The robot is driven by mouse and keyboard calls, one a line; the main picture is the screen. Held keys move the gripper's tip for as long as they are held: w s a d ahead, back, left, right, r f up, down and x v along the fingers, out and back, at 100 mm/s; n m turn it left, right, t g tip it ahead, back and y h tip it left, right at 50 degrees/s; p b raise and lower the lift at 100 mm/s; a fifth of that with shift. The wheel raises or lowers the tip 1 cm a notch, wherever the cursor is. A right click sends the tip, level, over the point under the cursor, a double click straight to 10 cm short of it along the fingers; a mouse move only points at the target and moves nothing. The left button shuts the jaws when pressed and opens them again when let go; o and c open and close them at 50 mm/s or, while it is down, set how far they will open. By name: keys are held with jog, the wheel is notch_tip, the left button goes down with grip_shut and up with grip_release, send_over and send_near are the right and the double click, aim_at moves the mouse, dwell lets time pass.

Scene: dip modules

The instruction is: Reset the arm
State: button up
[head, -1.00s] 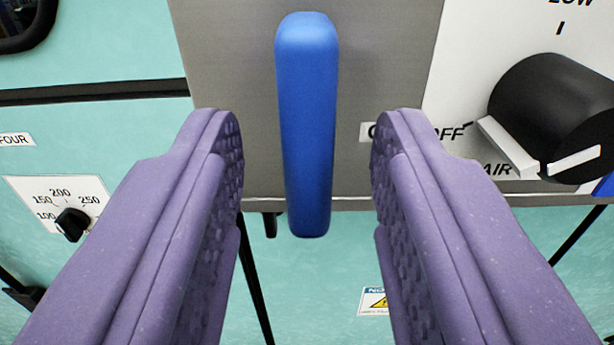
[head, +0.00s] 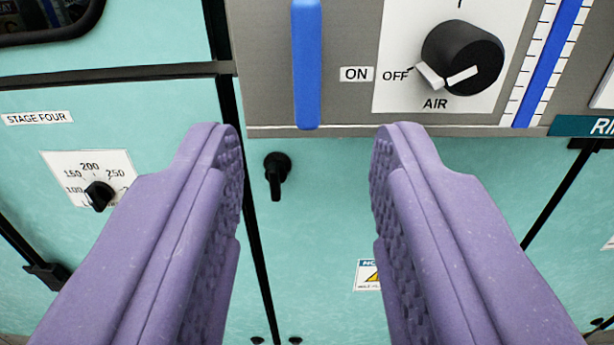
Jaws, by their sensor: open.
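My gripper (head: 307,140) is open, with its two purple fingers wide apart and nothing between them. A blue handle (head: 307,65) hangs upright on the grey panel ahead, just above and beyond the fingertips. The gripper does not touch it. The handle's top runs out of the picture.
A black AIR knob (head: 462,60) on a white plate is at the upper right, beside a blue gauge strip (head: 550,65). A smaller dial (head: 98,196) sits left, under a STAGE FOUR label (head: 38,118). A black latch (head: 277,172) is on the teal front below the panel.

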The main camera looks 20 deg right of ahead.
notch_tip(320, 180, up, 21)
jog(key=w+a+n+y, duration=0.2)
jog(key=w+n+y, duration=0.1)
jog(key=y, duration=0.4)
jog(key=s+d+r+g, duration=0.1)
jog(key=s+d+r, duration=0.1)
jog(key=s+r, duration=0.4)
jog(key=s+d+r+h, duration=0.1)
jog(key=s+d+r, duration=0.1)
jog(key=s+r, duration=0.4)
notch_tip(320, 180, up, 3)
jog(key=shift+d+f+n+g, duration=0.1)
jog(key=shift+d+n+g, duration=0.3)
